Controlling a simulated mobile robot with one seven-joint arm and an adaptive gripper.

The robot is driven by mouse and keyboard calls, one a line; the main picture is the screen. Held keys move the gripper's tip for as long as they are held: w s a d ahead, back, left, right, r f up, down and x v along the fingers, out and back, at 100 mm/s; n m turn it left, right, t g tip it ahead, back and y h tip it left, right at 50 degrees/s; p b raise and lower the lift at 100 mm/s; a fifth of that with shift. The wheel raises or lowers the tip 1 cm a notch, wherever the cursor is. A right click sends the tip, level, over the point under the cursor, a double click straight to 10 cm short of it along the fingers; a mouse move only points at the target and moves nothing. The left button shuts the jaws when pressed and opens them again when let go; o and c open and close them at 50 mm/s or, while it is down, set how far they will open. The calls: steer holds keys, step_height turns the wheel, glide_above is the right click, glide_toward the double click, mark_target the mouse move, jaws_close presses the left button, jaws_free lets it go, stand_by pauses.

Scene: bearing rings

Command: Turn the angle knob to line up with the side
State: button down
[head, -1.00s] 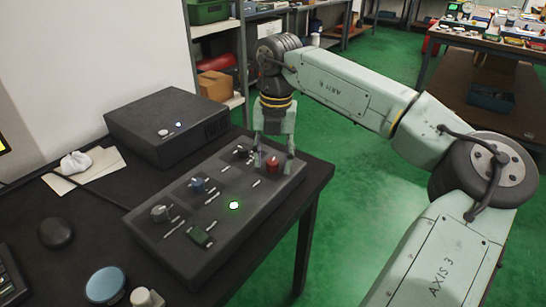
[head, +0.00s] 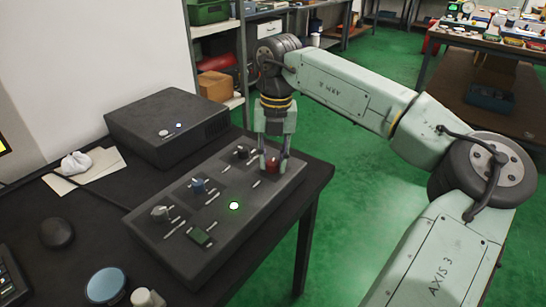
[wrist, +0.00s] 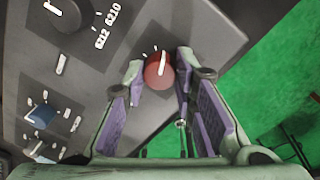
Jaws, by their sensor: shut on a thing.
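The control panel (head: 160,245) is a dark sloped box on the table, with several knobs and white labels. A red knob (head: 272,165) sits at its far right corner; in the wrist view the red knob (wrist: 155,78) shows a white pointer line with white tick marks around its upper side. My gripper (head: 273,162) is shut on the red knob, one finger on each side; the wrist view shows my gripper's fingertips (wrist: 160,68) against it. The red knob's label is not readable. A black knob (wrist: 68,12) beside it has printing reading 6210 and 6212.
A dark box (head: 165,125) stands behind. Green floor is open right of the table.

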mark_target(275, 161)
steer(key=n, duration=0.3)
steer(key=c, duration=1.3)
jaws_free()
steer(key=shift+r, duration=0.1)
step_height(275, 161, up, 12)
steer(key=shift+d, duration=0.2)
steer(key=shift+w, duration=0.1)
